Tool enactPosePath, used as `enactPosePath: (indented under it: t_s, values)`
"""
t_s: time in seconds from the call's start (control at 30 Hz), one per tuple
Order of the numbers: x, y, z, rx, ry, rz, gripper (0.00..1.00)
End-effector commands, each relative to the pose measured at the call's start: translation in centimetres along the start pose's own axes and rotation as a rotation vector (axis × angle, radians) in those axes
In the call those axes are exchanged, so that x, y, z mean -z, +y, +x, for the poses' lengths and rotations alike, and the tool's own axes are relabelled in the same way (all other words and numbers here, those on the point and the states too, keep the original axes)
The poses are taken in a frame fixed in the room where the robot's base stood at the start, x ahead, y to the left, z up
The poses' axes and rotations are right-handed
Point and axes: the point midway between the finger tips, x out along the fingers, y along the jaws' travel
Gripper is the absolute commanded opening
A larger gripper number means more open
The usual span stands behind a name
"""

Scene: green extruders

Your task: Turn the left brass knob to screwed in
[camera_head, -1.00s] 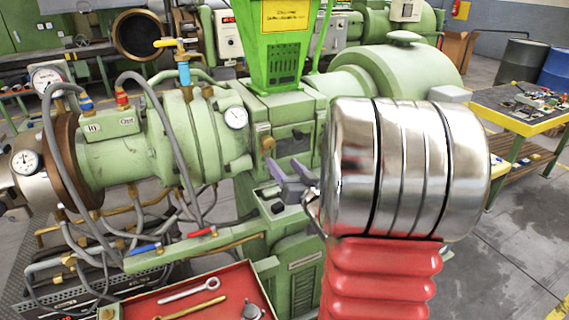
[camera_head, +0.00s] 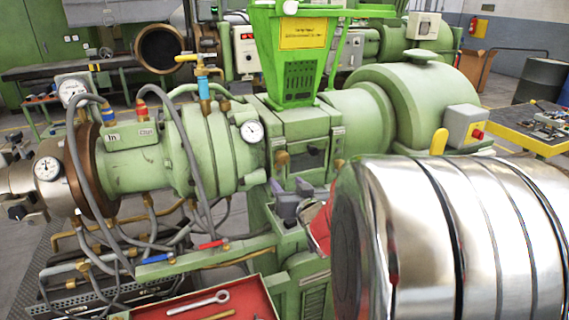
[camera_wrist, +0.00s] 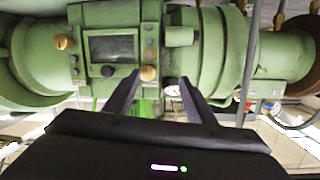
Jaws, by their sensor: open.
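The left brass knob (camera_head: 282,158) sits on the front of the green extruder's middle block, below the hopper. The wrist view is upside down; there this knob (camera_wrist: 148,73) is round and brassy, just beyond my fingertips and nearer the left one in the picture. A second brass knob (camera_wrist: 62,41) is farther left, past a dark window. My gripper (camera_head: 290,203) is below the left knob in the head view. In the wrist view its two dark fingers (camera_wrist: 160,80) are apart with nothing held. I cannot tell how far the knob is screwed in.
A green hopper (camera_head: 290,55) stands above the block. The barrel with gauges (camera_head: 252,131), hoses and red and blue valve handles is at left. A red tray (camera_head: 250,290) with tools lies below. A yellow-edged table (camera_head: 535,130) is at right.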

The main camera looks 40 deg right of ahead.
Motion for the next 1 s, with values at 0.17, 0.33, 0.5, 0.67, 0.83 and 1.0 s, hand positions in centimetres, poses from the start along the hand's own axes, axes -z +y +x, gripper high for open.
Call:
enactPosePath:
  t_s: [0.17,0.33,0.5,0.67,0.83,1.0]
  values:
    - [-0.1,-3.0,-1.7,-0.036,-0.107,-0.060,0.50]
    - [-0.9,-5.7,-4.1,-0.056,-0.221,-0.106,0.50]
    - [-2.1,-8.4,-7.5,-0.057,-0.344,-0.145,0.50]
    - [-3.6,-11.2,-11.3,-0.025,-0.469,-0.182,0.50]
    - [-5.4,-13.9,-16.2,0.027,-0.606,-0.223,0.50]
    - [-7.3,-16.3,-21.8,0.107,-0.745,-0.274,0.50]
